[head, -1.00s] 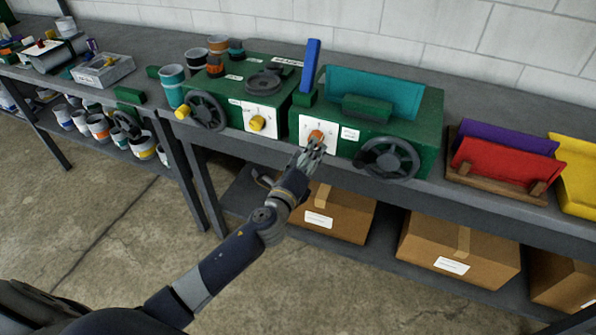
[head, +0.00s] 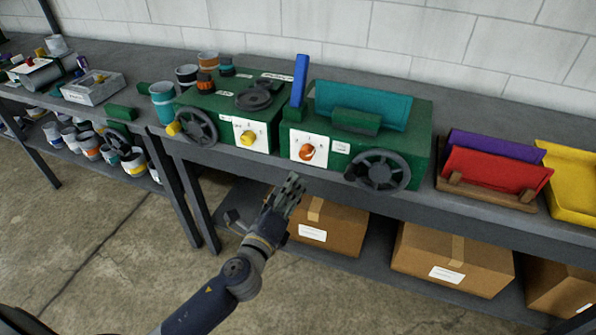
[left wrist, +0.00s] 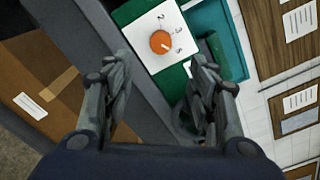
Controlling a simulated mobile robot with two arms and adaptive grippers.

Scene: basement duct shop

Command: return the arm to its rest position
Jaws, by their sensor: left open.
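My left gripper (head: 291,186) is open and empty in the head view, in front of the bench edge and below the green machines. It stands apart from the orange knob (head: 306,152) on the white dial plate of the right green machine (head: 408,150). In the left wrist view the open fingers (left wrist: 160,95) frame the space below the orange knob (left wrist: 160,42), with nothing between them. Numbers show around the knob. My left arm (head: 215,293) reaches in from the bottom of the head view. My right gripper is not in view.
The grey bench (head: 480,210) runs across the view. Its lower shelf holds cardboard boxes (head: 325,230). A hand wheel (head: 380,172) sticks out from the right machine; another green machine (head: 235,110) stands left. The floor before the bench is open.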

